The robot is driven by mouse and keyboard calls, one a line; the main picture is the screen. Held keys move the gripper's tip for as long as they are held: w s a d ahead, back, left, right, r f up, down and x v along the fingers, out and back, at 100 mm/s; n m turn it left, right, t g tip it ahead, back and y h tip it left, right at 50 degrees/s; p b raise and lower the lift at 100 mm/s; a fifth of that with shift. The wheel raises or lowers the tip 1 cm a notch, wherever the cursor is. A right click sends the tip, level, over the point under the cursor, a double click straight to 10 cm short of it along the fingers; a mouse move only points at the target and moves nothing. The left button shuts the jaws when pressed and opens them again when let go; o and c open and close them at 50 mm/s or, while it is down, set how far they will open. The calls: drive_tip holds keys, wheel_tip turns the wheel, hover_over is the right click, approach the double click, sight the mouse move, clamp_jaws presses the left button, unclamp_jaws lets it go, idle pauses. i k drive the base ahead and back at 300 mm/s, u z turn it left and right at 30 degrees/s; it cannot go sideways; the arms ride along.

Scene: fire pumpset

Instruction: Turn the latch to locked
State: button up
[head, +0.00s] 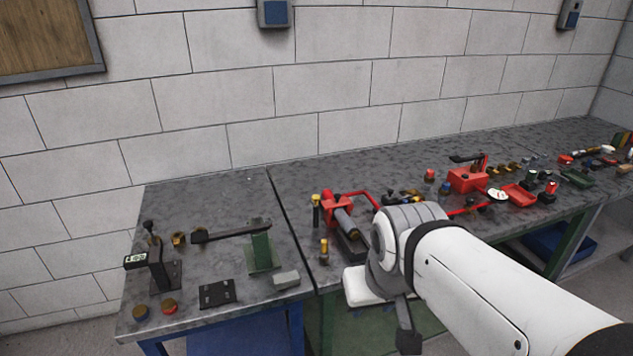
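I cannot tell for certain which item is the latch. A dark upright bracket (163,268) with a black knob and a small labelled block (135,260) stands at the left end of the near bench. A long dark bar (232,232) lies level from a green upright stand (262,249) towards that bracket. My white arm comes in from the lower right. A dark part at its end, seemingly my gripper (408,338), points down in front of the bench, well right of these items. It touches nothing that I can see, and its opening is unclear.
The grey bench top (205,210) also holds a black bracket plate (217,293), a grey block (286,280) and two round buttons. A red clamp-like device (338,206) and a red box (467,179) stand farther right. A block wall (330,95) closes off the back.

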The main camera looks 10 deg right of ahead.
sight(315, 199)
drive_tip(key=u, duration=0.05)
drive_tip(key=i, duration=1)
drive_tip(key=z, duration=0.1)
